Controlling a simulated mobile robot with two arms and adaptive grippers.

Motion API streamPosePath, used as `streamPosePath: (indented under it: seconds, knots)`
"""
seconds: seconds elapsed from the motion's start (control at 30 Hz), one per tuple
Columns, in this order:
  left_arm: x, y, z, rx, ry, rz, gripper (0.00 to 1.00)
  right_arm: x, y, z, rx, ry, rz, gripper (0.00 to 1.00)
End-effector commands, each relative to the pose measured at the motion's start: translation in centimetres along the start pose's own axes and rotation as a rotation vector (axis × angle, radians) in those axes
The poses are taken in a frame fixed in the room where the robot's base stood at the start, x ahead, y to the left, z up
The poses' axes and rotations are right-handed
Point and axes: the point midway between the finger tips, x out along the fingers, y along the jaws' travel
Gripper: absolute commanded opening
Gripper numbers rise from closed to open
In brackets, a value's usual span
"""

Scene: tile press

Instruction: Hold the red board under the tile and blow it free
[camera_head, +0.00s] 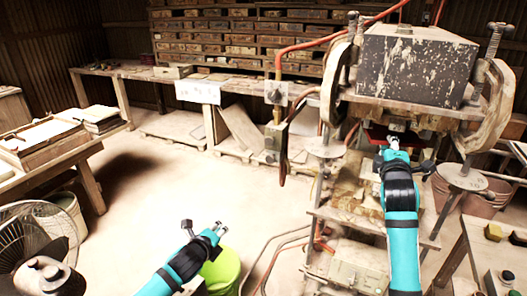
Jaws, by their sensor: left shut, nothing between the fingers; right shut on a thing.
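The red board (374,138) shows as a dark red strip under the tile press (415,55), partly hidden by my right arm. My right gripper (393,143) reaches in under the press head and is shut on the red board near its front edge. My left gripper (219,229) is shut and empty, low in the front middle, well away from the press. The tile cannot be made out under the press head. An orange-red air hose (305,44) runs to a valve (276,94) on the post left of the press.
A fan (35,235) is at the left front. A table with stacked boards (40,140) stands at the left, and a workbench (225,91) runs along the back. The floor between is mostly clear.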

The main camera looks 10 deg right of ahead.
Motion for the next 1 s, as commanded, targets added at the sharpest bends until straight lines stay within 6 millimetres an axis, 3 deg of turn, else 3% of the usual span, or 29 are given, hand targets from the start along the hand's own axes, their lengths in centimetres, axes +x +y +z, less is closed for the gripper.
streamPosePath:
  seconds: [0.03,0.2,0.4,0.6,1.0]
  knots:
    - [-0.6,-3.0,0.9,0.097,-0.010,-0.039,0.00,0.0,0.1,0.0,0.000,0.000,0.003,0.00]
    - [-3.3,-11.5,2.5,0.463,-0.054,-0.147,0.00,0.0,0.1,0.0,0.000,0.000,0.003,0.00]
    - [-7.0,-18.5,3.1,0.850,-0.122,-0.229,0.00,0.0,0.1,0.0,0.000,0.000,0.003,0.00]
    - [-9.2,-21.4,3.0,1.056,-0.165,-0.259,0.00,0.0,0.1,0.0,0.000,0.000,0.003,0.00]
    - [-9.3,-21.7,2.9,1.081,-0.170,-0.262,0.00,0.0,0.1,0.0,0.000,0.000,0.003,0.00]
